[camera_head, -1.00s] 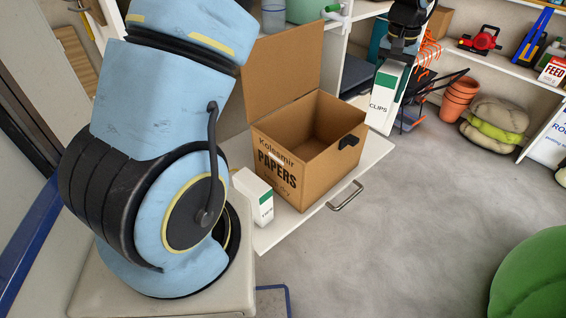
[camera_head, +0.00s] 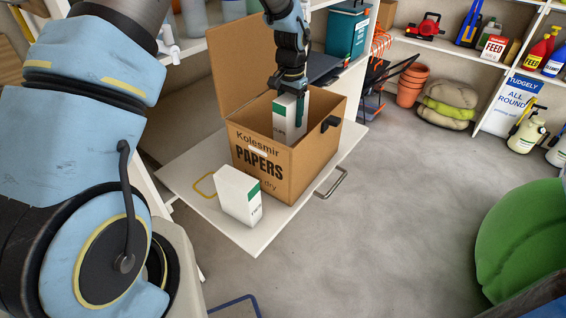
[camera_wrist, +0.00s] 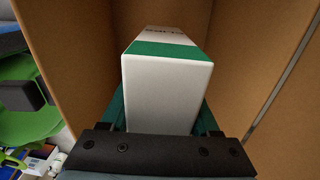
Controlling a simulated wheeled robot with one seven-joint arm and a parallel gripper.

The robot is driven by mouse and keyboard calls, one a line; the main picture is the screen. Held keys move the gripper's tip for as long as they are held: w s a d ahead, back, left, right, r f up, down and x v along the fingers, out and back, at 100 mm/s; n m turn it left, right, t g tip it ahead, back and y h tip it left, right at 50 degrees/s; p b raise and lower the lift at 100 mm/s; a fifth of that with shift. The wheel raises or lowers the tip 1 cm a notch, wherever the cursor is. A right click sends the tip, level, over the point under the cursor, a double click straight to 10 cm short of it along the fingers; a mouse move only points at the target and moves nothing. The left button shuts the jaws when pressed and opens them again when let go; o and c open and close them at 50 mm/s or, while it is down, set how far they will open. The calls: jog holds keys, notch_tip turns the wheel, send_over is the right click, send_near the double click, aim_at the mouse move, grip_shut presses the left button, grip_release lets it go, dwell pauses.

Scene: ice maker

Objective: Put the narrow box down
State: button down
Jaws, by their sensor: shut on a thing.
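The narrow box (camera_head: 283,117) is white with a green band. In the head view it hangs upright in the opening of the brown cardboard box (camera_head: 262,166) marked PAPERS, its lower part hidden behind the front wall. My gripper (camera_head: 289,97) is shut on its upper end. In the wrist view the narrow box (camera_wrist: 166,88) lies between my gripper's fingers (camera_wrist: 165,120), with brown cardboard walls on both sides. Whether its lower end touches the bottom of the cardboard box is hidden.
A second white box with a green band (camera_head: 238,195) stands on the white pull-out shelf (camera_head: 262,238), in front of the cardboard box. The cardboard lid (camera_head: 240,68) stands open at the back. A metal handle (camera_head: 331,184) sticks out from the shelf's edge.

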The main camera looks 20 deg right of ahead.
aim_at(289, 141)
notch_tip(289, 141, down, 10)
jog(key=p, duration=0.2)
jog(key=shift+r+p, duration=0.2)
jog(key=shift+p, duration=0.1)
jog(key=shift+f, duration=0.2)
jog(key=shift+c, duration=0.6)
grip_release()
jog(key=shift+r, duration=0.1)
notch_tip(289, 141, up, 12)
jog(key=b, duration=0.3)
jog(key=shift+r, duration=0.1)
